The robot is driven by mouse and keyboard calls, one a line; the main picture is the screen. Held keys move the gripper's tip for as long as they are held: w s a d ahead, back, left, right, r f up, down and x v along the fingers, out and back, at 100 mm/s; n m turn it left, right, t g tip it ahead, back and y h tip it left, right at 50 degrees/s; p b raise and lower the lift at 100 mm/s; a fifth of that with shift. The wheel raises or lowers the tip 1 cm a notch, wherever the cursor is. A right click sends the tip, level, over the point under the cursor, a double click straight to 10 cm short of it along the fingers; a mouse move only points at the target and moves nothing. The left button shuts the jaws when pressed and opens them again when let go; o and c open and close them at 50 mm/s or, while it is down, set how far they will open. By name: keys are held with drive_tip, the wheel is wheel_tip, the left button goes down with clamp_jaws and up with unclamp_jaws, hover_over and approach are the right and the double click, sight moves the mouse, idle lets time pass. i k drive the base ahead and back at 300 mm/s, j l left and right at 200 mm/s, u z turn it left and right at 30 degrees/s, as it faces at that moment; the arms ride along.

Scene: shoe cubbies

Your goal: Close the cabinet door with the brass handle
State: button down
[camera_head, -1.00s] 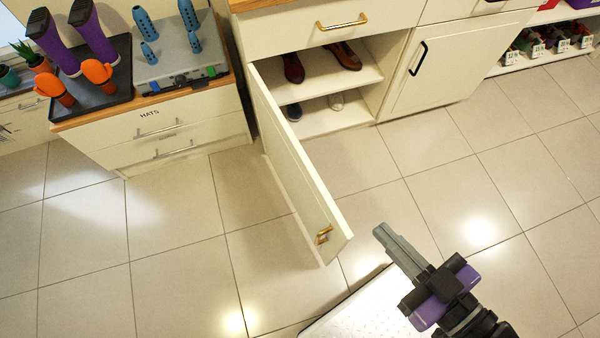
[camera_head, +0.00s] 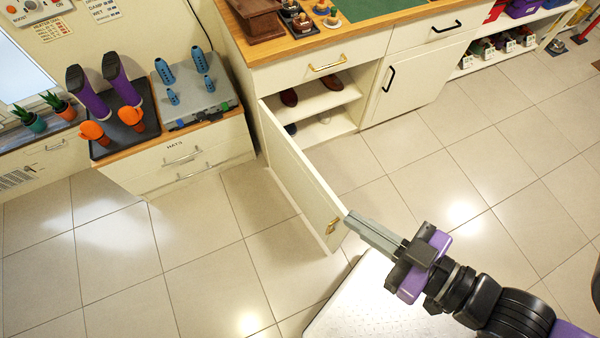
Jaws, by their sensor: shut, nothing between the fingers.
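The cabinet door (camera_head: 300,178) with the brass handle (camera_head: 332,226) stands wide open in the head view. It swings out from its left hinge toward me. Behind it, the open cabinet shows two shelves (camera_head: 335,97) with shoes on them, partly hidden by the door. My gripper (camera_head: 348,221) is shut and empty. Its fingertips are at the door's free edge, just right of the brass handle. I cannot tell whether they touch the door.
A closed door with a black handle (camera_head: 388,79) is right of the opening. A drawer with a brass handle (camera_head: 327,64) is above it. A low cabinet labelled HATS (camera_head: 180,163) stands left. The tiled floor (camera_head: 470,190) to the right is clear.

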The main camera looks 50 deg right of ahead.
sight(325, 212)
drive_tip(key=i+j+u, duration=0.15)
drive_tip(key=j+u, duration=0.3)
drive_tip(key=i+j+u, duration=0.25)
drive_tip(key=u, duration=0.2)
drive_tip(key=j, duration=0.1)
